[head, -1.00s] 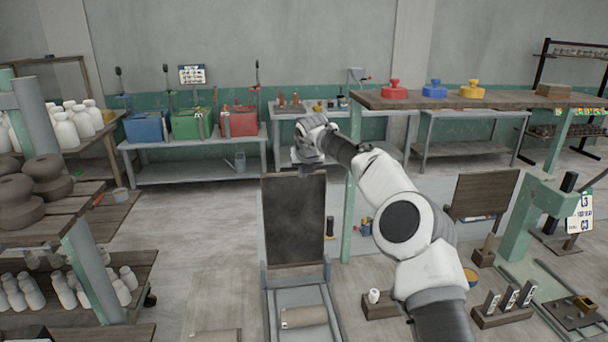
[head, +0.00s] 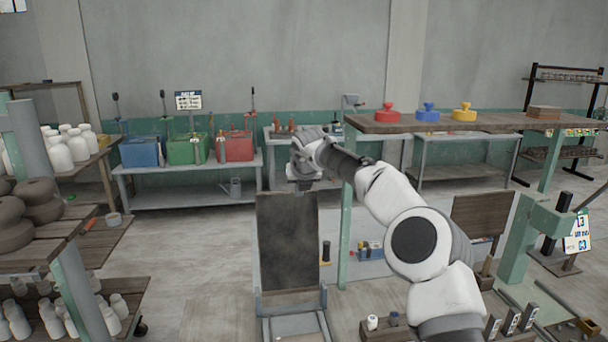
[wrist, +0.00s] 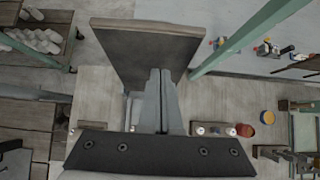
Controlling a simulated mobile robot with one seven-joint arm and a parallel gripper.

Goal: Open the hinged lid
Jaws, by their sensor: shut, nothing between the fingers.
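The hinged lid (head: 287,240) is a dark flat panel with a worn, grey-brown face. It stands upright from the back of a low grey frame (head: 293,327), whose near part is cut off by the picture's lower edge. My gripper (head: 304,187) is at the lid's top edge in the head view, fingers pointing down. In the wrist view the lid (wrist: 145,48) is a tilted board just beyond my gripper (wrist: 160,72). The fingers are together with nothing between them. I cannot tell whether they touch the board.
A green-legged table (head: 400,124) with red, blue and yellow knobs stands right of the lid, close to my arm. A shelf with white bottles (head: 66,150) is on the left. Blue, green and red boxes (head: 188,150) are on a back bench. Floor left of the lid is clear.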

